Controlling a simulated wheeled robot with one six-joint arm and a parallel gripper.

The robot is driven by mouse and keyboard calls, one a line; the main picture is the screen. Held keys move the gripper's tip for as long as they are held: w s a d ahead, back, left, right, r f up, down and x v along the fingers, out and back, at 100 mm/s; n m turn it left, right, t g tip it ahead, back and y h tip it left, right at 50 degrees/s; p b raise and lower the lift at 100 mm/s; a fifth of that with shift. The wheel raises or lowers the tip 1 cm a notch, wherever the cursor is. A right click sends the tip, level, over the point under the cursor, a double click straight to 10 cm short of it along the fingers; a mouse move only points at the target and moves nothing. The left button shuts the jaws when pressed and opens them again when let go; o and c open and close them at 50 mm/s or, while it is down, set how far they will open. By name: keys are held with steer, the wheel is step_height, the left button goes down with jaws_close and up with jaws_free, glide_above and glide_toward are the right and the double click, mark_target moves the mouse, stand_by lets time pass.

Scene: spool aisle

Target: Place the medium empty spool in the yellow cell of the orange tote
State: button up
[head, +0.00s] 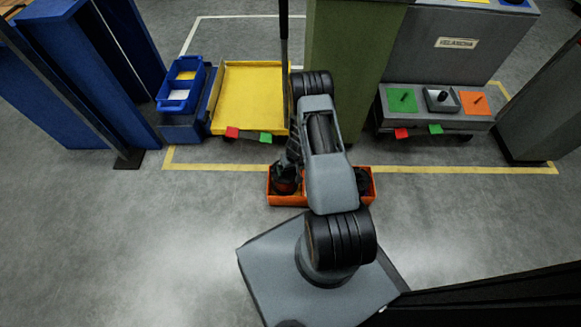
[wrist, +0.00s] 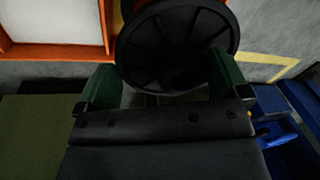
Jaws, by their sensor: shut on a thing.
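My gripper (wrist: 165,75) has green fingers and is shut on a black spool (wrist: 175,45) with a round, ribbed flange facing the wrist camera. The orange tote (head: 290,201) sits on the floor in the head view, partly hidden by my arm. In the wrist view its orange rim (wrist: 60,50) and a white cell (wrist: 55,20) show at upper left. A yellow sliver (wrist: 118,20) shows beside the spool, which hides most of that area. In the head view my gripper (head: 286,180) is over the tote's left part. Whether the spool touches the tote cannot be told.
A dark object (head: 365,184) shows at the tote's right end. Behind stand a yellow tray (head: 250,90), a blue bin (head: 180,104), a green pillar (head: 345,75) and a grey bench (head: 445,120) with coloured squares. The floor left and right of the tote is clear.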

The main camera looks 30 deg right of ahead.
steer(key=shift+f+b, duration=0.45)
steer(key=shift+f, duration=0.95)
steer(key=o, duration=1)
